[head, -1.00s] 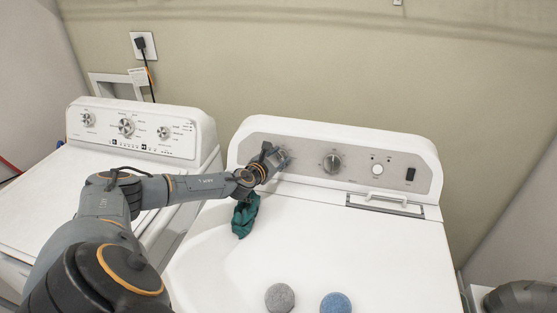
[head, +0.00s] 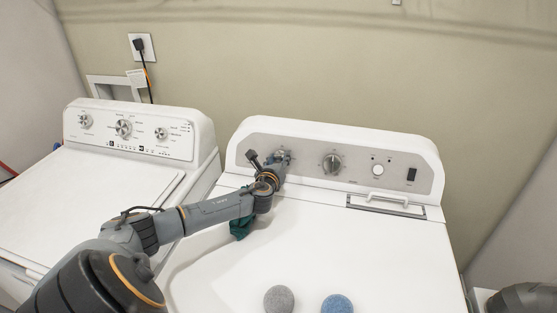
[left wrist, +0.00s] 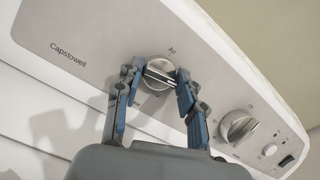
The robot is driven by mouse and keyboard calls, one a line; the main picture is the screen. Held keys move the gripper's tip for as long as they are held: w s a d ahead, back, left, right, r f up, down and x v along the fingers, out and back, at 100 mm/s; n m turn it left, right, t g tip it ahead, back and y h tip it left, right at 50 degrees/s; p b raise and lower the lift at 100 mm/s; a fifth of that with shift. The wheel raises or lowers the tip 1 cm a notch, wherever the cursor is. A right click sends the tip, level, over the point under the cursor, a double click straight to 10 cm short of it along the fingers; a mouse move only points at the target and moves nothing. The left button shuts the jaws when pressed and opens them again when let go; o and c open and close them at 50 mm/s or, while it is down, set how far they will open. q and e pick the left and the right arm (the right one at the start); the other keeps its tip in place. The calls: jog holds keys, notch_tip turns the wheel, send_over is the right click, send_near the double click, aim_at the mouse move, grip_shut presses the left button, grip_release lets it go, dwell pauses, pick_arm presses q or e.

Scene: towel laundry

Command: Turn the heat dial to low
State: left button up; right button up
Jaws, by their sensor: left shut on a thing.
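The heat dial (left wrist: 158,76) appears to be the left round metal knob on the right machine's grey panel, with a label like "Air" beside it. Its pointer bar runs aslant in the left wrist view. My left gripper (head: 281,156) is at this knob, with its blue-padded fingers (left wrist: 156,70) on either side, shut on it. In the head view the gripper mostly hides the knob. The low mark cannot be made out. My right gripper is not in view.
A second dial (head: 332,163), a round button (head: 377,170) and a dark switch (head: 411,174) sit farther right on the panel. A green cloth (head: 240,228) and grey (head: 279,299) and blue (head: 337,304) balls lie on top. Another machine (head: 100,195) stands left.

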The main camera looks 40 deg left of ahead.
pick_arm(q)
jog(key=n+g+y, duration=0.1)
jog(key=n, duration=0.2)
jog(key=n+g, duration=0.1)
jog(key=n, duration=0.3)
jog(key=shift+d+y, duration=0.1)
jog(key=shift+y, duration=0.3)
jog(key=shift+n, duration=0.3)
jog(key=o, duration=1.1)
jog(key=shift+o, duration=0.2)
jog(key=shift+s+d, duration=0.2)
jog(key=v, duration=1.1)
jog(key=shift+s, duration=0.2)
